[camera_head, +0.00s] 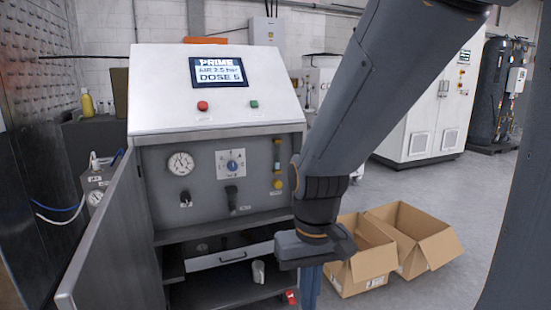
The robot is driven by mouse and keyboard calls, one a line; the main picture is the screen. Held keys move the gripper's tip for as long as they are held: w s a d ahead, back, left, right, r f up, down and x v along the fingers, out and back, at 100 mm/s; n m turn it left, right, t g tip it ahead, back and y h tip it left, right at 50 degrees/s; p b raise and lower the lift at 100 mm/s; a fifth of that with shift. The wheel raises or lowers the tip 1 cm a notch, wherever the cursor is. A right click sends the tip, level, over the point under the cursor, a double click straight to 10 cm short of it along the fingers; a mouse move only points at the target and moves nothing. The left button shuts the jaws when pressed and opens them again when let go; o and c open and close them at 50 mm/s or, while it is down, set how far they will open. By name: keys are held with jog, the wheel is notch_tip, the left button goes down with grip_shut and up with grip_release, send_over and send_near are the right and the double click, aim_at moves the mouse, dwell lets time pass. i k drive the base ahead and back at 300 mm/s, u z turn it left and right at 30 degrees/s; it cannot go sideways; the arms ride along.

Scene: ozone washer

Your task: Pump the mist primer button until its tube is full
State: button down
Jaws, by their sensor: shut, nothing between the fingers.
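A grey machine cabinet (149,155) stands at centre-left with its front panel exposed. On the panel's right side is a narrow upright sight tube (277,152). Below it is a round yellow button (278,184), which looks like the primer button. The level in the tube is too small to read. My gripper (300,250) is shut and empty, low in front of the cabinet's right edge, below and right of the button and apart from it. My arm comes down from the upper right. The screen (219,72) reads "PRIME", "AIR 2.5 bar", "DOSE 5".
The panel also has a round gauge (181,164), a rotary dial (230,163) and black knobs. A cabinet door (105,240) stands open at left. Red (203,105) and green (254,104) buttons sit above. Open cardboard boxes (412,238) lie on the floor at right.

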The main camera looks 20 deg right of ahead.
aim_at(278, 184)
jog(key=k, duration=0.6)
jog(key=z, duration=0.8)
jog(key=i, duration=0.55)
jog(key=z, duration=0.65)
jog(key=i, duration=0.7)
jog(key=u, duration=0.9)
jog(key=i, duration=0.45)
jog(key=u, duration=0.55)
